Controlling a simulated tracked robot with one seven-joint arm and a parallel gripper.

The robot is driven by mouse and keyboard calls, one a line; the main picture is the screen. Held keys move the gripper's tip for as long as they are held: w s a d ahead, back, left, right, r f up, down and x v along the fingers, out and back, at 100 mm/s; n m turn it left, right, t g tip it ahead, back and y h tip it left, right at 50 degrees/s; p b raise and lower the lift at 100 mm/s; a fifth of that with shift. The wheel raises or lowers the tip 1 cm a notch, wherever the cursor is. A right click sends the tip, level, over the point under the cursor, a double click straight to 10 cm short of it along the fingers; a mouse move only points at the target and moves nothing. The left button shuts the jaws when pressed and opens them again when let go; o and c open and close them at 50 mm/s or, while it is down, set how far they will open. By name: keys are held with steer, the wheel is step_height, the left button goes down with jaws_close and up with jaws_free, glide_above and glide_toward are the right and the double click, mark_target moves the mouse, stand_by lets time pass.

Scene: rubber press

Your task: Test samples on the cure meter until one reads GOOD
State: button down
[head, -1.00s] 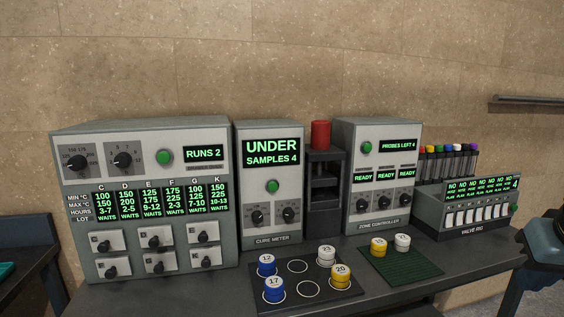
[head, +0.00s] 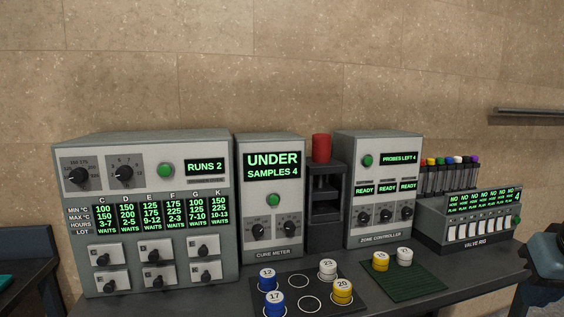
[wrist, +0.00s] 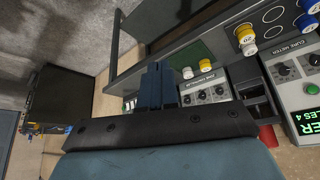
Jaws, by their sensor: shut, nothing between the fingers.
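The cure meter (head: 271,217) stands in the middle of the bench. Its screen (head: 271,166) reads UNDER, SAMPLES 4. Below the screen are a green button (head: 273,200) and two dark knobs. Numbered pucks stand on a dark mat (head: 338,303) with white rings: blue 12 (head: 267,279), blue 17 (head: 274,303), white 23 (head: 328,270) and yellow 20 (head: 342,291). A yellow puck (head: 381,261) and a white puck (head: 404,257) stand on a green mat (head: 418,284). My gripper (wrist: 158,68) is shut and empty in the wrist view, apart from the pucks.
Left is a large cabinet (head: 145,216) with RUNS 2 and lot columns. A dark press with a red top (head: 321,148) stands between the meter and the zone controller (head: 378,222). The valve rig (head: 470,225) is at the right, with capped tubes (head: 450,176) behind it.

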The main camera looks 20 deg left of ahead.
steer(key=c, duration=1.7)
jaws_free()
steer(key=shift+o, duration=0.5)
steer(key=shift+w+a, duration=0.15)
steer(key=shift+w, duration=0.2)
steer(key=o, duration=0.9)
steer(key=w+a+f+t+y, duration=0.1)
steer(key=w+a, duration=0.2)
steer(key=w, duration=0.4)
steer(key=w+a+f+n+t+y, duration=0.1)
steer(key=w+a+t, duration=0.1)
steer(key=w+a, duration=0.2)
steer(key=w, duration=0.3)
steer(key=shift+w+a, duration=0.15)
steer(key=shift+w, duration=0.05)
steer(key=w+a+f, duration=0.1)
steer(key=w+a, duration=0.2)
steer(key=w+a+f+n+t+y, duration=0.1)
steer(key=w+a, duration=0.2)
steer(key=w+a+f+t+y, duration=0.1)
steer(key=w+a+f, duration=0.1)
steer(key=w+a, duration=0.1)
steer(key=shift+a, duration=0.4)
steer(key=n+t+y, duration=0.4)
steer(key=t+y, duration=0.1)
glide_toward(291, 230)
steer(key=x, duration=0.8)
steer(key=shift+w+a, duration=0.15)
steer(key=shift+w, duration=0.1)
